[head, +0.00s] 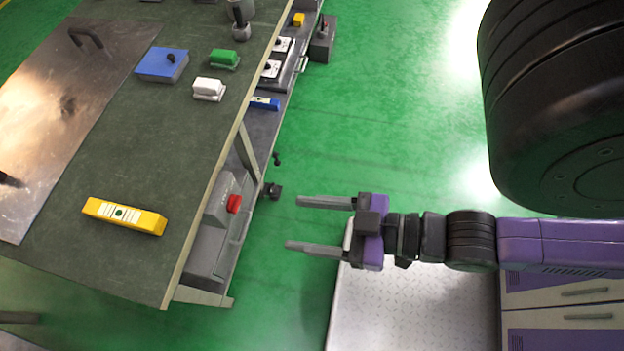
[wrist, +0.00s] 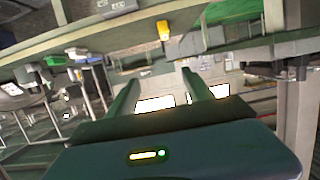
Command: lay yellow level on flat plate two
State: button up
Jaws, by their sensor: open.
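The yellow level (head: 125,217) lies on the dark green top of the workbench (head: 150,140), near its front edge, with a white label and a green spot. My gripper (head: 294,224) is open and empty, over the floor to the right of the bench and well apart from the level. Its two fingers (wrist: 160,84) also show in the wrist view. A large brownish metal plate (head: 65,135) with dark handles lies on the left of the bench top. No marking shows which plate is flat plate two. A small yellow thing (wrist: 163,30) in the wrist view is too small to identify.
A blue box (head: 162,64), a white block (head: 209,89) and a green block (head: 224,58) stand farther back on the bench. A grey box with a red button (head: 233,203) sits below its right edge. Green floor (head: 370,120) lies open beside the bench.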

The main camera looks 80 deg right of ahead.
jog(key=shift+o, duration=0.4)
jog(key=shift+s+d+r, duration=0.1)
jog(key=shift+s+r, duration=0.35)
jog(key=shift+r, duration=0.15)
